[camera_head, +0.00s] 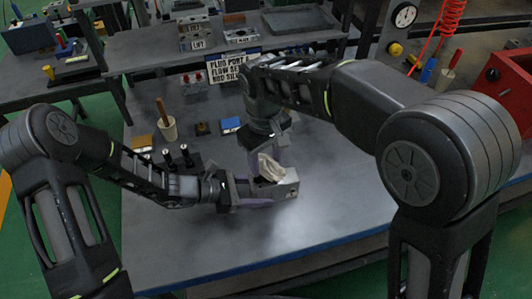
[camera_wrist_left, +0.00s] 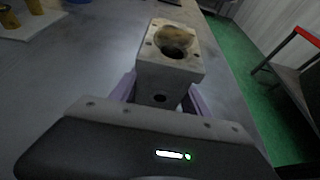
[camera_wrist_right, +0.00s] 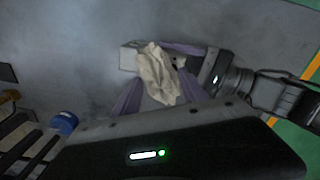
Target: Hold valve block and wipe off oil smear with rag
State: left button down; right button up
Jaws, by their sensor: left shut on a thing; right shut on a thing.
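The grey metal valve block (camera_head: 288,188) is at the table's middle; its body also shows in the left wrist view (camera_wrist_left: 168,76). My left gripper (camera_head: 252,192) is shut on it from the left, a purple finger on each side. A yellow-brown smear (camera_wrist_left: 176,36) lies by the large bore on its face. My right gripper (camera_head: 265,159) comes from above, shut on a crumpled off-white rag (camera_head: 270,168). The rag (camera_wrist_right: 157,75) overlaps the block (camera_wrist_right: 129,57) in the right wrist view; I cannot tell whether they touch. I cannot make out the rag in the left wrist view.
A sign (camera_head: 232,68) stands at the back. The table (camera_head: 330,225) is clear in front and right.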

aim_at(263, 180)
jog(key=shift+f, duration=1.85)
jog(key=shift+f, duration=0.4)
jog(key=shift+d, duration=0.1)
jog(key=shift+w+d+r, duration=0.1)
jog(key=shift+w+d, duration=0.1)
jog(key=shift+d, duration=0.3)
jog(key=shift+a, duration=0.1)
jog(key=shift+s+a, duration=0.2)
jog(key=shift+a, duration=0.35)
jog(key=shift+s+a, duration=0.15)
jog(key=shift+a, duration=0.4)
jog(key=shift+d, duration=0.2)
jog(key=shift+w+d, duration=0.2)
jog(key=shift+d, duration=0.3)
jog(key=shift+w+d, duration=0.15)
jog(key=shift+d, duration=0.35)
